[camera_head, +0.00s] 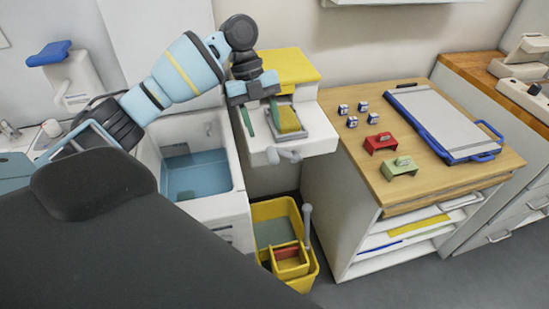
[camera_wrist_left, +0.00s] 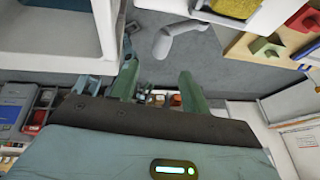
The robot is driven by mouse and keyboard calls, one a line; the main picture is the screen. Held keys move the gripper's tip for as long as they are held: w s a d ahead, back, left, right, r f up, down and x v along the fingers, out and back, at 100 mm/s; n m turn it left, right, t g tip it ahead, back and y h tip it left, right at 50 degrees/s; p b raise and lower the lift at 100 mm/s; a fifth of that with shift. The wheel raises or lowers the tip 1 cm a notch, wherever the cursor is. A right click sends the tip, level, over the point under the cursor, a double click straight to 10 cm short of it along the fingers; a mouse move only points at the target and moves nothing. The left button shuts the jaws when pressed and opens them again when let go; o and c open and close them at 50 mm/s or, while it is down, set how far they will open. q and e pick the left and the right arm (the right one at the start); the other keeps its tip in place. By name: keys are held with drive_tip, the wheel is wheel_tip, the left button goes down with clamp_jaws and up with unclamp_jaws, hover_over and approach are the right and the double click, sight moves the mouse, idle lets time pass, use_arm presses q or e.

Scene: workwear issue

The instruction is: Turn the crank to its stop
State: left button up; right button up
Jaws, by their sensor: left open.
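A white unit (camera_head: 318,135) with a yellow top (camera_head: 288,66) stands at the wall in the head view. A pale grey crank (camera_head: 284,154) sticks out at its front lower edge. In the left wrist view the crank (camera_wrist_left: 178,38) is an angled grey arm, beyond and between my finger ends. My left gripper (camera_head: 260,117) points down over the left part of the unit, its green fingers spread with nothing between them. Both green fingers also show in the left wrist view (camera_wrist_left: 159,85). I see no contact between fingers and crank. My right gripper is not in view.
A basin (camera_head: 236,160) stands left of the unit, and a yellow bucket (camera_head: 312,250) with an upright grey handle is below. At right, a wooden-topped cabinet (camera_head: 440,178) bears a clipboard (camera_head: 440,120), small cubes, a red block (camera_head: 380,143) and a green block (camera_head: 399,168).

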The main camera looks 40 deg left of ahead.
sight(272, 153)
use_arm(q)
drive_tip(key=shift+x, duration=3.9)
drive_tip(key=shift+w+a, duration=0.1)
drive_tip(key=shift+w, duration=0.05)
clamp_jaws()
